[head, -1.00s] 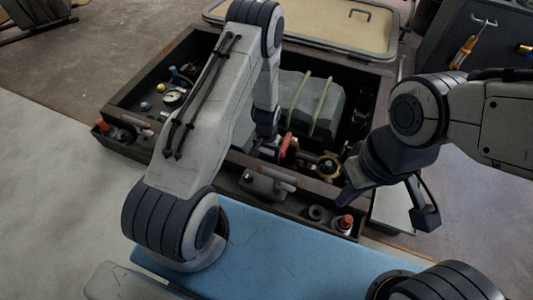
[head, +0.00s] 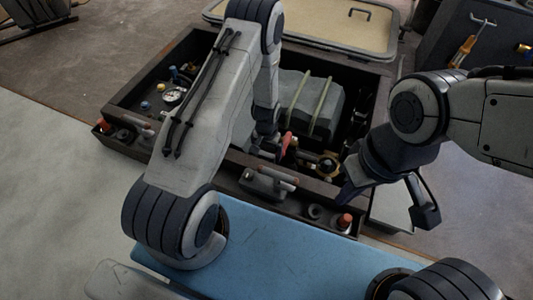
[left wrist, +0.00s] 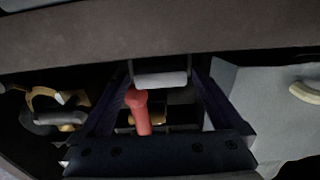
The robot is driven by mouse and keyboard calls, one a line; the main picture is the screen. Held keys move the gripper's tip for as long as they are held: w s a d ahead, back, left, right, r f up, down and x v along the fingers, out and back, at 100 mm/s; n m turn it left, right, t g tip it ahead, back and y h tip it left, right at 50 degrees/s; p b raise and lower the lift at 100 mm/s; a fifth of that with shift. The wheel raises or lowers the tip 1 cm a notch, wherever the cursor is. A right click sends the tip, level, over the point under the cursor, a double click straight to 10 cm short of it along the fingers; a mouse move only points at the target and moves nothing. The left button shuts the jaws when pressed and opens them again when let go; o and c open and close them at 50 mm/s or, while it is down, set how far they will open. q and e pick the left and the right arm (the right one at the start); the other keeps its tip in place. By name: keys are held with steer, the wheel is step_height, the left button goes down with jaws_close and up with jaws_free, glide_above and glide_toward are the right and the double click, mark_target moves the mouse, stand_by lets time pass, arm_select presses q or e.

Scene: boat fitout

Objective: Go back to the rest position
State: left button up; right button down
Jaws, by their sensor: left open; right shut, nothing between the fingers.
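My left gripper (head: 268,148) reaches down into an open dark box (head: 143,147), and its fingers are mostly hidden by my arm in the head view. In the left wrist view the two dark fingers (left wrist: 162,80) are spread apart. A red handle (left wrist: 138,112) shows between them in the picture, and it also shows in the head view (head: 288,147). I cannot tell its distance from the fingers. My right gripper (head: 348,190) is shut and empty, over the right front corner of the box.
A grey strapped block (head: 308,100) and a gauge (head: 173,96) are in the box. A red-capped item (head: 345,222) stands in its front tray. A beige panel (head: 320,25) lies behind. The box's rim (left wrist: 160,35) crosses close in the left wrist view.

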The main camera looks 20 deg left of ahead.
arm_select(q)
step_height(320, 180, up, 8)
steer(key=p, duration=0.3)
steer(key=shift+f, duration=0.25)
steer(key=shift+r+p, duration=0.4)
steer(key=shift+r, duration=0.2)
steer(key=s+d+r+m+p, duration=0.15)
steer(key=d+r, duration=0.25)
steer(key=r, duration=0.4)
steer(key=s+d+r+m+p, duration=0.15)
steer(key=d+r, duration=0.25)
steer(key=r, duration=0.5)
steer(key=s+d+r+p, duration=0.2)
steer(key=s+d+r, duration=0.15)
steer(key=r, duration=0.45)
steer(key=s+d+r+m+h+p, duration=0.15)
steer(key=s+r+m+p, duration=0.4)
steer(key=s+r, duration=1.3)
step_height(320, 180, up, 37)
steer(key=w+d+n+p, duration=0.1)
steer(key=p, duration=3.7)
steer(key=shift+f+n, duration=0.15)
steer(key=shift+n, duration=0.2)
steer(key=shift+w+y, duration=0.1)
steer(key=shift+y, duration=0.15)
